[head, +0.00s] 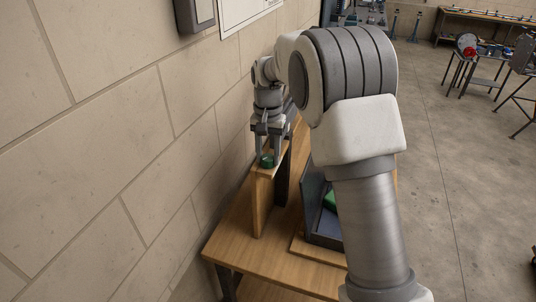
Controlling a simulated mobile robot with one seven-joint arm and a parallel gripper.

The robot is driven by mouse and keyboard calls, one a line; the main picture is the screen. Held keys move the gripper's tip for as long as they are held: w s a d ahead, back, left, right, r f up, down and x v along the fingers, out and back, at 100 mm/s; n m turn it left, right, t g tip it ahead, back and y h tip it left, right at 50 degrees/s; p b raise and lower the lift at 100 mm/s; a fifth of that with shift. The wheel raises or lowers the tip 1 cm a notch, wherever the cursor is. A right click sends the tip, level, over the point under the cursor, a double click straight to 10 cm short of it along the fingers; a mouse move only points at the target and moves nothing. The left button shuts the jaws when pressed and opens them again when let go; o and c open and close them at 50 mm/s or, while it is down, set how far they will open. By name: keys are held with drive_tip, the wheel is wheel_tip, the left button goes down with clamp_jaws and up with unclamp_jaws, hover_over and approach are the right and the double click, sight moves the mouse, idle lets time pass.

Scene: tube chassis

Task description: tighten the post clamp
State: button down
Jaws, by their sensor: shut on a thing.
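My gripper (267,154) points down at the top of an upright wooden board on the table, close to the wall.
The upright board (261,205) stands on a wooden table (235,250) against a block wall (120,130). A dark tray (322,226) with a green item (330,201) is partly hidden behind my arm. Benches stand far off at right on open floor.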

sight(268, 156)
drive_tip(key=shift+c, duration=2)
unclamp_jaws()
drive_tip(key=shift+r, duration=0.1)
wheel_tip(268, 156, up, 17)
drive_tip(key=shift+r, duration=0.15)
